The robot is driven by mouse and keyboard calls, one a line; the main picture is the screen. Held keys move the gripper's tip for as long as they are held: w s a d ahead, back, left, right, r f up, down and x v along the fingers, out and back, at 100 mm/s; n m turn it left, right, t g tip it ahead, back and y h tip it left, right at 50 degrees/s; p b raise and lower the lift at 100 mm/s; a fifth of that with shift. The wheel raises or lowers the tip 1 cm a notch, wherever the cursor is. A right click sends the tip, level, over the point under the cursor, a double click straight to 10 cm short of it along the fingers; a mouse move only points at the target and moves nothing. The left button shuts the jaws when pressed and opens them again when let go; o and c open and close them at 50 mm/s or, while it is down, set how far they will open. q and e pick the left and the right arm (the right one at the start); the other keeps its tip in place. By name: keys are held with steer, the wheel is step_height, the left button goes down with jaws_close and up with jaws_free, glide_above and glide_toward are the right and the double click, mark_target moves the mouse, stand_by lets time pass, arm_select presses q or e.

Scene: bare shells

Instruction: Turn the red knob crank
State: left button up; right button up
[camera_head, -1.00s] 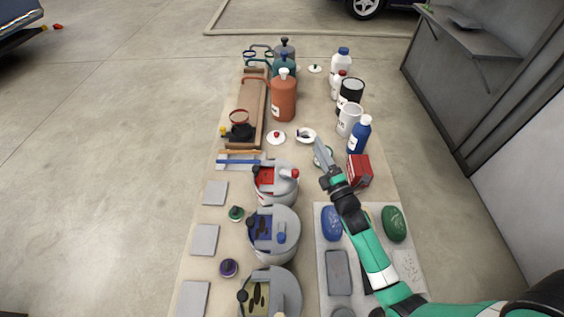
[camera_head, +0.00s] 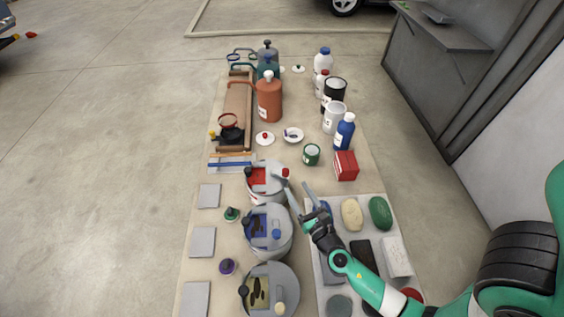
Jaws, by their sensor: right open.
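The red knob (camera_head: 285,172) sits at the right end of the grey crank on the top pot (camera_head: 265,192), a grey drum with red inside its opening. My right gripper (camera_head: 297,187) is open and empty, with its two fingers pointing away toward the back, just below and right of the red knob. One fingertip is close to the knob; I cannot tell whether it touches. My left gripper is not in view.
A drum with a blue knob (camera_head: 276,234) and one with a cream knob (camera_head: 279,309) stand nearer. A tray (camera_head: 319,263) with several soap-like blocks lies under my right arm. A red box (camera_head: 345,166) and green tin (camera_head: 311,154) stand beyond.

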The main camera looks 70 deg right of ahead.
mark_target(284, 169)
steer(key=shift+n, duration=0.3)
steer(key=x, duration=0.7)
steer(key=b+x, duration=0.1)
steer(key=x, duration=0.3)
steer(key=shift+w+r, duration=0.3)
steer(key=shift+r, duration=0.1)
jaws_close()
